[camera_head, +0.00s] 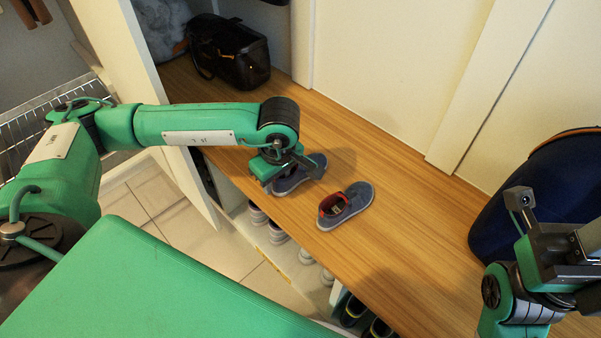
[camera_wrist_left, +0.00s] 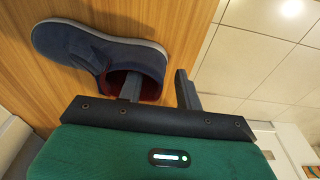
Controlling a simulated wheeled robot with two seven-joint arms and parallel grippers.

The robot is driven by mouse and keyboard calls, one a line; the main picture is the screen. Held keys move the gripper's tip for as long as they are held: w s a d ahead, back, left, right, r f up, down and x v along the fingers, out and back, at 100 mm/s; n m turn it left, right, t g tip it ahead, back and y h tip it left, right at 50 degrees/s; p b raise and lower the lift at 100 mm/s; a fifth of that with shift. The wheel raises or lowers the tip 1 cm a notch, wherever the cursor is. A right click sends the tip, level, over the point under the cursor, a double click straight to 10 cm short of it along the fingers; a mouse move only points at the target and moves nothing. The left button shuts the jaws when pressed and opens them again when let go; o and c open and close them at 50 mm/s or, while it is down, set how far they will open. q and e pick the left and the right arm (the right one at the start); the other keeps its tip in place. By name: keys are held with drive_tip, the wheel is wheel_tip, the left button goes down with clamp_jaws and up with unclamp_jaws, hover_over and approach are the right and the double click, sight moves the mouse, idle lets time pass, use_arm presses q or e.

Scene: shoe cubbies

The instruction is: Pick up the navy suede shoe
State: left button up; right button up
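Two navy suede shoes with red lining stand side by side on the wooden bench top. My left gripper (camera_head: 282,168) is low over the left navy shoe (camera_head: 302,177) and hides part of it. In the left wrist view, this shoe (camera_wrist_left: 85,48) lies with its opening toward my left gripper (camera_wrist_left: 158,88). The fingers are apart; one reaches into the shoe's opening and the other is just outside its heel end. The other navy shoe (camera_head: 345,206) is free. My right gripper (camera_head: 582,240) is at the right edge, partly cut off, away from the shoes.
A black bag (camera_head: 230,55) stands at the back left of the bench (camera_head: 420,255). A dark blue bag (camera_head: 545,185) is on the right, near my right arm. More shoes (camera_head: 270,228) sit in cubbies below the front edge.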

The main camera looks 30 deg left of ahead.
use_arm(q)
drive_tip(key=shift+f, duration=0.2)
clamp_jaws()
